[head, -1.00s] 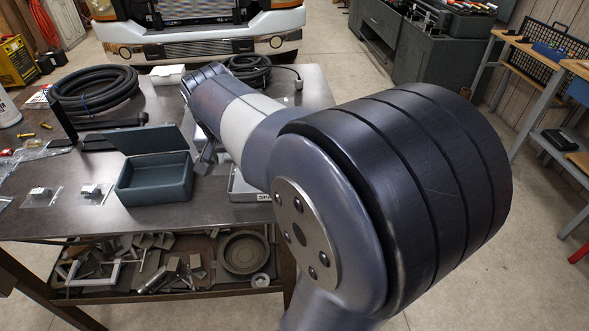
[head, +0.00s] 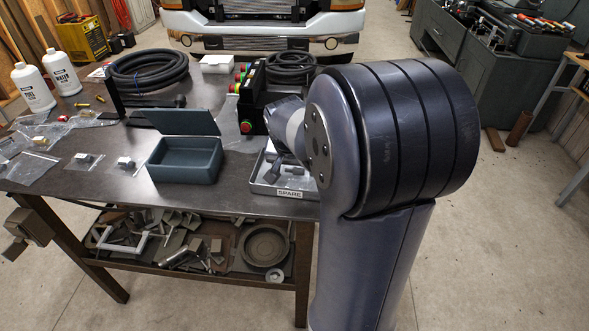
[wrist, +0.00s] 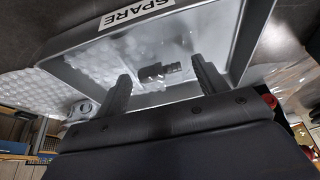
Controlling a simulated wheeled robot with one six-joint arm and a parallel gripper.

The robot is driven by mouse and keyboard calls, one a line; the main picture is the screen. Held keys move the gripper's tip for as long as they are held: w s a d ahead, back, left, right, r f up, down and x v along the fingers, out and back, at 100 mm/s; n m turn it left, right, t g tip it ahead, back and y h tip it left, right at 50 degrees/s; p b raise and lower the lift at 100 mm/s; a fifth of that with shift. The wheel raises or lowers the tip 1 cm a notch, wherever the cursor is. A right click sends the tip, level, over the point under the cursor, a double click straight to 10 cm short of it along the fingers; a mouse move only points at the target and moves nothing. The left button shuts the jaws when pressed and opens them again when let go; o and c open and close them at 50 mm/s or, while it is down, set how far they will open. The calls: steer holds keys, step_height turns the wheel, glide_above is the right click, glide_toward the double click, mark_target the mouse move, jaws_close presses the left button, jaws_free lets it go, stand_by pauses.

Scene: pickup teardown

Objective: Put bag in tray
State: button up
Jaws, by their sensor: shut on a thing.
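The grey metal tray (head: 262,189) with a SPARE label stands at the table's front right edge. It also fills the top of the wrist view (wrist: 246,40). A clear bag (wrist: 150,54) with a small dark fitting in it shows over the tray floor in the wrist view. My gripper (wrist: 162,84) has its two fingers either side of the bag, shut on it, low at the tray. Whether the bag touches the tray floor I cannot tell. In the head view my arm partly covers the tray, and the bag is hard to make out.
A dark open-lidded box (head: 186,160) stands left of the tray. Behind are a control box with coloured buttons (head: 252,100) and coiled hoses (head: 147,72). Several small bags, one with a white part (head: 126,163), lie at the left. Bubbled clear material (wrist: 30,100) lies beside the tray.

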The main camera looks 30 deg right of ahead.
steer(key=shift+f, duration=0.4)
steer(key=shift+f, duration=0.15)
steer(key=o, duration=1)
steer(key=shift+c, duration=0.2)
steer(key=shift+r, duration=0.35)
steer(key=v, duration=1.1)
steer(key=shift+r, duration=0.35)
steer(key=shift+s+a, duration=0.1)
steer(key=shift+a, duration=0.05)
